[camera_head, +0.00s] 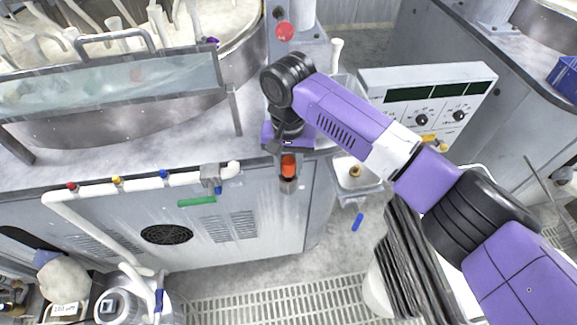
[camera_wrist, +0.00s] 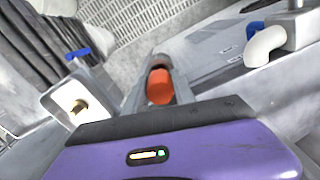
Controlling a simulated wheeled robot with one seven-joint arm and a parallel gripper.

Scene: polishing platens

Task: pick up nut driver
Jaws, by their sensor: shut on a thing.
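My gripper (camera_head: 289,184) points down in front of the grey machine cabinet. It is shut on the nut driver, whose orange-red handle (camera_head: 289,164) shows between the fingers. In the wrist view the orange end of the nut driver (camera_wrist: 160,87) sits between the two grey fingers of my gripper (camera_wrist: 160,62). The rest of the tool is hidden by the fingers. It appears held clear of the bench edge, but I cannot tell this exactly.
A grey tray (camera_head: 359,188) with a brass piece is right of my gripper. A white control box (camera_head: 428,96) stands further right. White pipes with coloured taps (camera_head: 118,189) run along the cabinet front at left. A floor grating (camera_head: 290,300) lies below.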

